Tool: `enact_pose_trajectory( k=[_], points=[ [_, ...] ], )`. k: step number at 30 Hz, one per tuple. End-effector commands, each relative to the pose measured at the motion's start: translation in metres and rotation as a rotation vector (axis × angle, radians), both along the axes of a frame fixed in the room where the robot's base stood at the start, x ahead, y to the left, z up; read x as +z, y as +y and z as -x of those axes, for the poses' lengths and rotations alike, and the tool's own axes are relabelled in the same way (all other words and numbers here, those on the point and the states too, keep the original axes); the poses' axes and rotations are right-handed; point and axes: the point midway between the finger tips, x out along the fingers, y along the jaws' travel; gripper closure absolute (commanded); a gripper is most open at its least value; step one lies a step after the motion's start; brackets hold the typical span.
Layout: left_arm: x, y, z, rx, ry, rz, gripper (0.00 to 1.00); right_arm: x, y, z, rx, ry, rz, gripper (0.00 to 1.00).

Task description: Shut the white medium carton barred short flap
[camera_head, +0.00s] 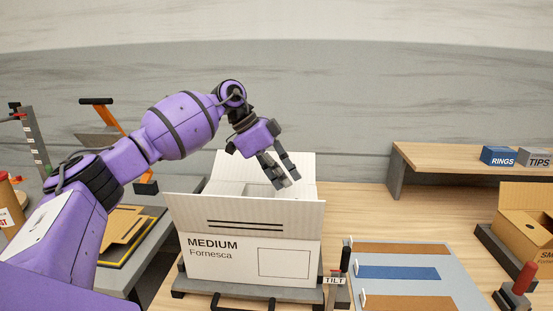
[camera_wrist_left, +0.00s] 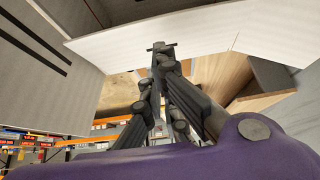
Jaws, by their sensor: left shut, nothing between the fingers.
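The white medium carton (camera_head: 250,267) stands on a dark tilt stand, its front marked MEDIUM Fornesca. Its near flap with two black bars (camera_head: 245,214) stands up along the front edge. Another white flap (camera_head: 300,165) stands up at the back. My left gripper (camera_head: 287,183) is shut and empty, above the right part of the carton opening, with fingers pointing down. In the left wrist view the shut fingers (camera_wrist_left: 160,48) are close to a white flap edge, and the barred flap (camera_wrist_left: 35,42) shows at upper left. I cannot tell whether they touch. My right gripper is not in view.
A tilt lever (camera_head: 345,259) stands right of the carton. Further right lie a grey board with coloured strips (camera_head: 400,258) and a brown small carton (camera_head: 523,220). A shelf (camera_head: 430,157) at the back right holds blue and grey boxes.

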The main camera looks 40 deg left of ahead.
Motion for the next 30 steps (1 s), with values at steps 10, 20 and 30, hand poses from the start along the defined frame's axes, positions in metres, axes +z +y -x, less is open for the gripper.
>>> enact_pose_trajectory(
  k=[10, 20, 30],
  points=[
    [-0.021, 0.004, 0.003, -0.001, -0.003, 0.0, 1.0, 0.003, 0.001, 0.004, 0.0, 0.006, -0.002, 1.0],
    [-0.022, 0.005, 0.003, -0.001, -0.007, 0.011, 1.0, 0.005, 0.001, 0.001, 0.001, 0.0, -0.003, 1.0],
    [-0.041, 0.012, 0.008, 0.0, -0.107, 0.172, 1.0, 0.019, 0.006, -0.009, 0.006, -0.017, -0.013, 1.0]
  ],
)
